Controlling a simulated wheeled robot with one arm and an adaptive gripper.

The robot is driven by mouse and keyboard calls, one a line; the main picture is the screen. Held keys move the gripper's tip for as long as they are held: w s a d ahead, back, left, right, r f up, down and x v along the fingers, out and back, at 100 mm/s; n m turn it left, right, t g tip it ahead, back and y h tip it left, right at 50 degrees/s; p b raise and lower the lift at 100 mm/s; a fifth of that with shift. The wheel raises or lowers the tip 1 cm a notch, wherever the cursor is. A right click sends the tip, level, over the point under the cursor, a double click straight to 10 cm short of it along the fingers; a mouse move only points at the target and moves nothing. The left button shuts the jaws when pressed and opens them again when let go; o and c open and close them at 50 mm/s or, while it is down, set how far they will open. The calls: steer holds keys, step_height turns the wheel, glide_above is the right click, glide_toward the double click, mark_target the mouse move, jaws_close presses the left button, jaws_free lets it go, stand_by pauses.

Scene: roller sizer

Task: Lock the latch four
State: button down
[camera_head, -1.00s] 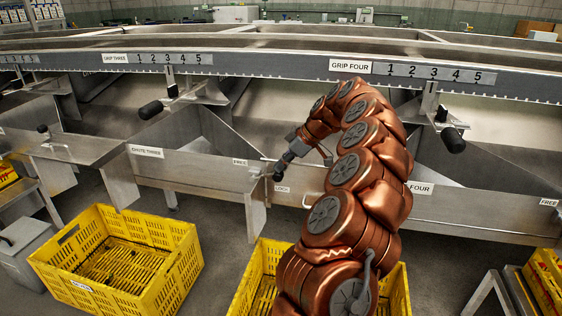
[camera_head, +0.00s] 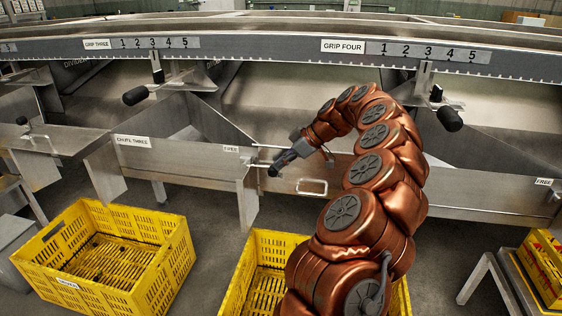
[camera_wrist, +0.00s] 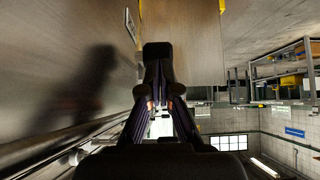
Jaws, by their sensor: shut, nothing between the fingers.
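My gripper (camera_head: 274,170) is at the left end of chute four's front panel (camera_head: 460,190), with its fingers shut and nothing visible between them. The fingers also show closed in the wrist view (camera_wrist: 157,52). Latch four (camera_head: 256,162) appears as a small metal bar at the panel's left end, just left of the gripper tip. Whether they touch cannot be told. The FREE label (camera_head: 231,149) is up and left of the latch. The LOCK label is not visible in the head view, and the arm hides the chute four label.
A pale metal handle (camera_head: 312,187) is on the panel right of the gripper. Yellow crates stand on the floor, one at left (camera_head: 120,255) and one below the gripper (camera_head: 262,275). A black-knobbed grip lever (camera_head: 449,119) projects above chute four. The grip four scale (camera_head: 428,52) is behind.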

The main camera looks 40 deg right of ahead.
steer(key=shift+s+d+f, duration=0.1)
steer(key=shift+d+f, duration=0.05)
steer(key=shift+f, duration=0.15)
steer(key=p+v, duration=0.3)
steer(key=v, duration=1)
steer(key=shift+s+d+f, duration=0.15)
steer(key=shift+s+f, duration=0.05)
steer(key=shift+s, duration=0.05)
